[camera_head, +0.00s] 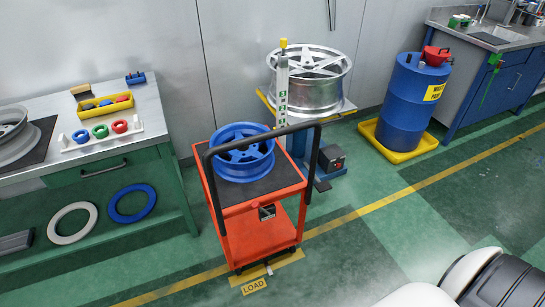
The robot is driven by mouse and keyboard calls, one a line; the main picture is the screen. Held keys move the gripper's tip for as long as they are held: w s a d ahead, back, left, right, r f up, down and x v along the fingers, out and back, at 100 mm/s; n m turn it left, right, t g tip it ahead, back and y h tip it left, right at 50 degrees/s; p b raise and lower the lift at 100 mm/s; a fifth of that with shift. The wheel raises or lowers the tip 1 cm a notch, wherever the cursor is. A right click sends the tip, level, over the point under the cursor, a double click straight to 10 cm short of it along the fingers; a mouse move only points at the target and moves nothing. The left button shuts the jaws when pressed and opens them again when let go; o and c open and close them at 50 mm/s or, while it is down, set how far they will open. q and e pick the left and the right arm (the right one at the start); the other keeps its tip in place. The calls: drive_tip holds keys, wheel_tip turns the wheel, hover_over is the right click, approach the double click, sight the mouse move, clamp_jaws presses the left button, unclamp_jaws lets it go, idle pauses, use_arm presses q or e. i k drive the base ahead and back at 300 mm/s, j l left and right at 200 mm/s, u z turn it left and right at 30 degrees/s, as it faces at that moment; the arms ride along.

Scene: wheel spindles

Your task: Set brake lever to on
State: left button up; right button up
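A red-orange cart (262,238) with a black push handle (314,160) stands on the floor in the middle of the head view. A small dark panel with pale markings (267,212) is on its front side, below the top. A small light-coloured piece (268,269) shows low at the cart's base, near the floor plate. Either could be the brake lever; I cannot tell which, nor its setting. A white and black part at the bottom right looks like my own arm. Neither of my grippers is in view.
A blue wheel (243,167) lies on the cart. A silver wheel (313,92) rests on a stand behind it. A blue drum (409,105) stands in a yellow tray (433,142) at right. A workbench (95,158) is at left. The green floor right of the cart is clear.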

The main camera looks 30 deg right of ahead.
sight(255, 203)
drive_tip(key=z, duration=0.95)
